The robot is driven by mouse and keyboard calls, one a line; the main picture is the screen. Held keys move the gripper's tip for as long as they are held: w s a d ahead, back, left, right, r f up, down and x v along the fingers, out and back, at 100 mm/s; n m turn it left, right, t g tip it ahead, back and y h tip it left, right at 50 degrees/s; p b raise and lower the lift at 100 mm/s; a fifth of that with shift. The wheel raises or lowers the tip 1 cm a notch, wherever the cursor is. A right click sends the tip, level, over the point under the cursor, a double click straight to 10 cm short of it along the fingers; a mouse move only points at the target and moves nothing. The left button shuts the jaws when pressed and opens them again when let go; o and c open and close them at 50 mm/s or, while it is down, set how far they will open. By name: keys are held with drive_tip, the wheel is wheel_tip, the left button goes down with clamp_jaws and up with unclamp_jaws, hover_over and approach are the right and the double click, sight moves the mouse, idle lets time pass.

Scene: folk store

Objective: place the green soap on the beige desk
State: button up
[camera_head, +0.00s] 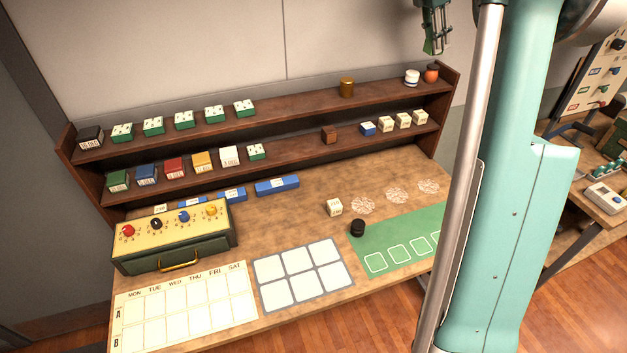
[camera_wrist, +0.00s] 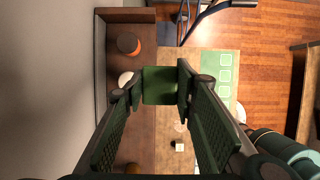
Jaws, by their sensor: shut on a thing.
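My gripper (camera_head: 436,34) is high up at the top of the head view, above the right end of the shelves and well clear of the desk. In the wrist view my gripper (camera_wrist: 160,96) has its two fingers on either side of a green square block, the green soap (camera_wrist: 160,82). The fingers are shut on it. In the head view the soap is small and hard to tell from the fingers. The beige desk (camera_head: 300,212) stands below, with a worn tan top; part of it also shows in the wrist view (camera_wrist: 203,62).
A two-tier brown shelf (camera_head: 285,104) with boxes and jars stands at the desk's back. A control box (camera_head: 175,238), a day chart (camera_head: 185,308), a grid (camera_head: 303,273), a green mat (camera_head: 405,237), a white cube (camera_head: 334,207) and a black knob (camera_head: 357,228) occupy the desk.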

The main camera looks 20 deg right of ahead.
drive_tip(key=s+d+b, duration=0.3)
drive_tip(key=s+d, duration=0.5)
wheel_tip(320, 180, down, 42)
drive_tip(key=shift+s+a, duration=0.15)
drive_tip(key=shift+a, duration=0.05)
drive_tip(key=shift+f, duration=3)
drive_tip(key=shift+f, duration=1.85)
drive_tip(key=shift+f+b, duration=0.2)
drive_tip(key=shift+b, duration=0.1)
